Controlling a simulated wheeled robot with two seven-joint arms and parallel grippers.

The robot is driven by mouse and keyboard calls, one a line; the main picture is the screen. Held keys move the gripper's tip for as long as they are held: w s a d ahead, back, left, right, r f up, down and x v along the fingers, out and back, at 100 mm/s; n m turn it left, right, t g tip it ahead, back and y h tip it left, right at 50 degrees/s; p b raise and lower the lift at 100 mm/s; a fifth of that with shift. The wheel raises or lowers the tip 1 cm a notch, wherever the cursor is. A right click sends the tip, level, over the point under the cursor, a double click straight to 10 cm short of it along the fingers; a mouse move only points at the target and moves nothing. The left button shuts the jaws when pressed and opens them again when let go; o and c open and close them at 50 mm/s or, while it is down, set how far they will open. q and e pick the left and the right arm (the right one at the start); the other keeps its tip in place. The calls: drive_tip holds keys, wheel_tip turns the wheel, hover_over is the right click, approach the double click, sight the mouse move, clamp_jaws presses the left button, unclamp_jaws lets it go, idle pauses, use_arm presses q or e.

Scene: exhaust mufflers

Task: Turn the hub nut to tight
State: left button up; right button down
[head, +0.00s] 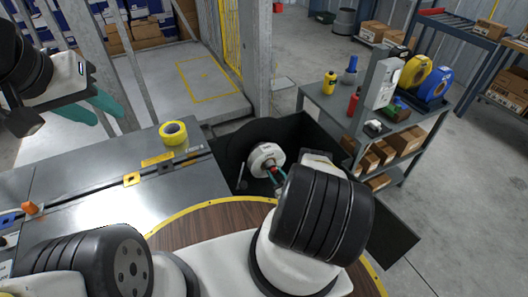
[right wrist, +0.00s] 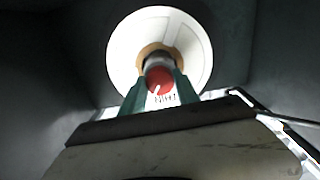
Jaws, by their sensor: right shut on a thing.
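The hub is a white round disc (head: 266,160) inside a dark recess in the head view; it also fills the upper middle of the right wrist view (right wrist: 190,40). At its centre is the hub nut (right wrist: 160,80), with a red face and a white mark, in front of a tan ring. Small tick marks show just below it. My right gripper (right wrist: 153,92) has its green fingers on both sides of the nut and is shut on it. In the head view my right arm partly hides the nut. My left gripper (head: 97,108) hangs empty at the upper left, its teal fingers apart.
A yellow tape roll (head: 173,133) lies on the grey worktop (head: 95,180) on the left. Dark panels (head: 300,130) enclose the hub. A shelf cart (head: 340,105) with bottles, spools and boxes stands behind right. A grey post (head: 255,60) rises behind.

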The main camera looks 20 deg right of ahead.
drive_tip(key=m, duration=0.5)
drive_tip(key=shift+m, duration=0.3)
drive_tip(key=m, duration=0.4)
drive_tip(key=shift+d+m, duration=0.1)
drive_tip(key=shift+m, duration=0.6)
drive_tip(key=c, duration=0.9)
unclamp_jaws()
drive_tip(key=s+d, duration=0.1)
drive_tip(key=s, duration=0.6)
drive_tip(key=shift+s, duration=0.4)
